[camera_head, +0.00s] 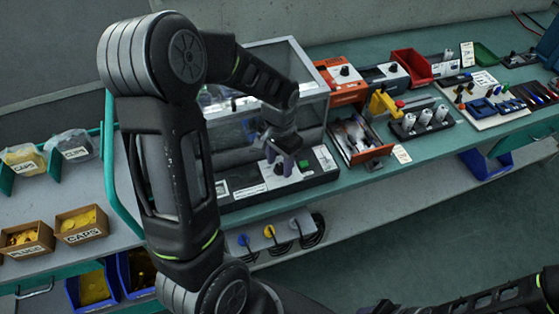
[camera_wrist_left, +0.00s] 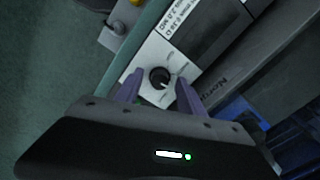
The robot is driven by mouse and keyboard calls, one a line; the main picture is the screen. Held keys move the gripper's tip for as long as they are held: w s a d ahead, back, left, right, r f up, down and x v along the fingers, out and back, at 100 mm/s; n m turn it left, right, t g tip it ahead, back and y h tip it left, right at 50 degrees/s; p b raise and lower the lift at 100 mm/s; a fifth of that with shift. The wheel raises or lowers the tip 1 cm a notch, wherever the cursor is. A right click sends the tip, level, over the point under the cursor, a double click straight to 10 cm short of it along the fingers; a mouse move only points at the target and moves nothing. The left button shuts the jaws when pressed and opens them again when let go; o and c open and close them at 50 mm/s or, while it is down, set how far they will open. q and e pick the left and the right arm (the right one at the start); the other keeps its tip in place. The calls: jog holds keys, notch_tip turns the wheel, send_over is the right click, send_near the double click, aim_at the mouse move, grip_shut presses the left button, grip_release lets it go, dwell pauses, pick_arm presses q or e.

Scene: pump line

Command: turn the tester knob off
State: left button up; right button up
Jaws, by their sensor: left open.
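The tester (camera_head: 238,202) is a dark, low box with a light front panel and a green button (camera_head: 303,164), below the clear-walled cabinet in the head view. Its round black knob (camera_wrist_left: 160,78) with a white pointer mark sits on a light label plate in the left wrist view. My left gripper (camera_head: 285,168) is open over the tester's panel; it also shows in the left wrist view (camera_wrist_left: 160,77). Its two purple fingers stand on either side of the knob, with gaps visible. I cannot tell how high the fingertips are above the panel.
The clear-walled cabinet (camera_head: 285,60) stands right behind my left gripper. An orange device (camera_head: 343,80) and an open drawer of parts (camera_head: 354,140) are to the right.

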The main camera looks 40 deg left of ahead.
pick_arm(q)
grip_shut()
dwell(0.4)
jog(key=shift+n, duration=0.5)
jog(key=n+b, duration=0.1)
jog(key=n, duration=0.1)
jog(key=shift+n+b, duration=0.3)
jog(key=n+b, duration=0.1)
jog(key=n, duration=0.2)
jog(key=shift+n, duration=0.3)
jog(key=n, duration=0.4)
jog(key=shift+d+n, duration=0.1)
jog(key=shift+n, duration=0.2)
jog(key=n, duration=0.4)
jog(key=shift+w, duration=0.1)
